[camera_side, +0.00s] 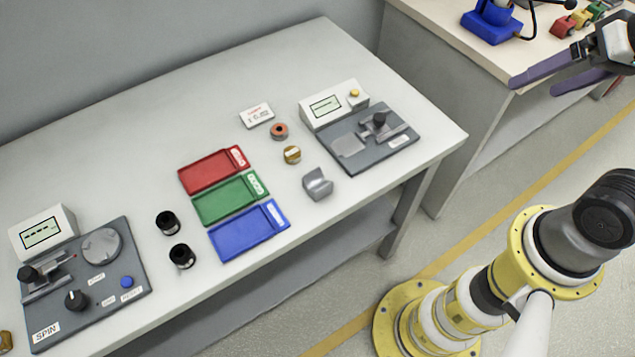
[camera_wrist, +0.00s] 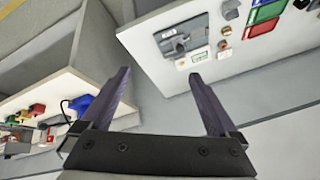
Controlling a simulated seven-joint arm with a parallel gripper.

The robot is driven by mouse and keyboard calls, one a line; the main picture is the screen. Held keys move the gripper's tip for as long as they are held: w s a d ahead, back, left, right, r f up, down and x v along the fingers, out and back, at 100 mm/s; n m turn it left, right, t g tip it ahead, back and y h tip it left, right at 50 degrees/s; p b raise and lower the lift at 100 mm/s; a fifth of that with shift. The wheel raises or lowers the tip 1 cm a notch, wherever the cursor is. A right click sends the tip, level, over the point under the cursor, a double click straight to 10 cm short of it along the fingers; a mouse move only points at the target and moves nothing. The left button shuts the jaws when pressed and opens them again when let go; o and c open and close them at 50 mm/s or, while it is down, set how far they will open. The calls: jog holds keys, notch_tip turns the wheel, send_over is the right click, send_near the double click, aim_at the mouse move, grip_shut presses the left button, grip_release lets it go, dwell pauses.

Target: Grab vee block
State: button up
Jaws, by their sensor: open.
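The vee block (camera_side: 317,184) is a small grey block with a V-shaped notch on top. It sits near the front edge of the light table, right of the coloured trays. In the wrist view it appears as a small grey shape (camera_wrist: 230,10) at the top edge. My gripper (camera_side: 535,87) is at the upper right of the side view, far from the block. In the wrist view, the gripper's two dark purple fingers (camera_wrist: 159,74) are wide apart with nothing between them.
A grey fixture with a display (camera_side: 375,138) stands behind and right of the block. A brass piece (camera_side: 292,155) and a copper ring (camera_side: 279,131) lie close by. Red, green and blue trays (camera_side: 238,235) lie left. A second bench (camera_side: 440,45) stands at the upper right.

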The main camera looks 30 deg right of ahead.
jog(key=w+a+r+m+y, duration=0.1)
jog(key=w+a+r+m, duration=0.2)
jog(key=w+m, duration=0.4)
jog(key=m+g, duration=0.5)
jog(key=g, duration=0.1)
send_over(316, 184)
jog(key=shift+y, duration=0.3)
jog(key=f, duration=2.5)
jog(key=shift+s+d+f, duration=0.2)
jog(key=shift+d, duration=0.05)
jog(key=shift+a+f, duration=0.15)
jog(key=shift+f, duration=2.55)
jog(key=shift+w, duration=0.1)
grip_shut()
jog(key=shift+r, duration=0.1)
